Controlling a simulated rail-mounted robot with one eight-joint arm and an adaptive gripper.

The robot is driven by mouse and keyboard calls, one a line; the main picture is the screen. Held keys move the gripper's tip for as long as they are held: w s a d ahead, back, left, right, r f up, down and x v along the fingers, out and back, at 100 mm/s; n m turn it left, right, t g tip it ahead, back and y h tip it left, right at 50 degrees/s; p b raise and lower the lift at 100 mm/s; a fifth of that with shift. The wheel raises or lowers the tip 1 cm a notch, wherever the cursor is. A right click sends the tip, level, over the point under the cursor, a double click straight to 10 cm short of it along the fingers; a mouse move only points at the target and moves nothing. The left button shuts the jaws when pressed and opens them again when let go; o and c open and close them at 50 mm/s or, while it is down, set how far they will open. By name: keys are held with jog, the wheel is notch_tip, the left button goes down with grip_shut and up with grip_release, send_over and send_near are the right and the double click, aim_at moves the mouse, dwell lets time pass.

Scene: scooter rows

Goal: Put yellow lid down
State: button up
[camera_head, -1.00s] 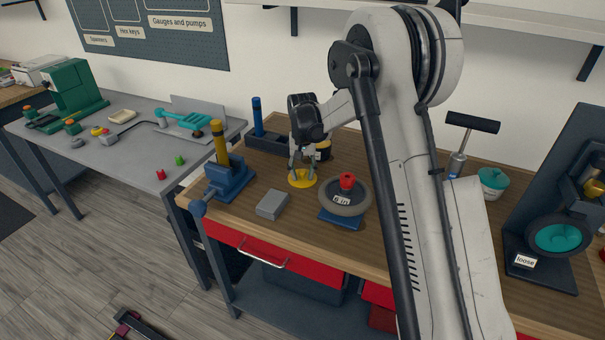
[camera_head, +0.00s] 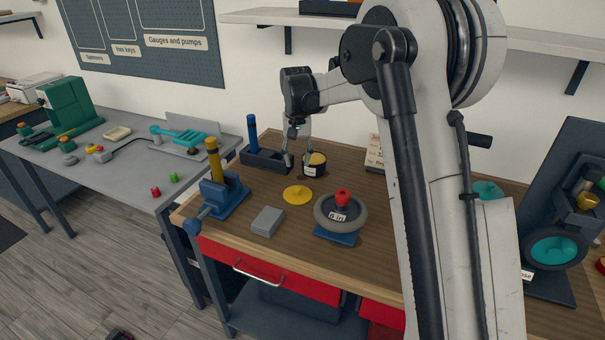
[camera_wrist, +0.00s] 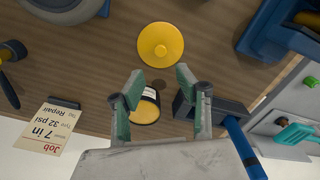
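The yellow lid (camera_head: 298,195), a round disc with a small knob, lies flat on the wooden bench. It also shows in the wrist view (camera_wrist: 160,45), knob facing the camera. A dark jar with a pale label and yellowish top (camera_head: 314,165) stands behind the lid; in the wrist view the jar (camera_wrist: 146,106) lies partly between my fingers, and its lower part is hidden by my wrist. My gripper (camera_head: 296,160) is open and empty, above the bench by the jar and apart from the lid. Its two greenish fingertips (camera_wrist: 160,78) are spread wide in the wrist view.
A blue vise (camera_head: 225,195) holding a yellow-brown bar stands left of the lid. A grey block (camera_head: 267,221) lies in front. A wheel (camera_head: 341,212) with a red knob sits at right on a blue base. A dark tray (camera_head: 265,158) with a blue post is behind. A job card (camera_wrist: 55,128) stands nearby.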

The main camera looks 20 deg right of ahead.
jog(key=s+r+n+t, duration=0.1)
jog(key=s+r+t, duration=0.1)
jog(key=s+r, duration=0.65)
jog(key=s+r+t, duration=0.2)
jog(key=s+r, duration=0.3)
jog(key=s, duration=0.7)
jog(key=s+f+t, duration=0.1)
jog(key=s+f, duration=0.1)
jog(key=s, duration=0.7)
jog(key=s+f+n+t, duration=0.1)
jog(key=s+f+t, duration=0.1)
jog(key=s, duration=0.8)
jog(key=shift+s+f, duration=0.3)
jog(key=shift+f, duration=0.15)
jog(key=shift+f, duration=0.1)
jog(key=shift+f, duration=0.15)
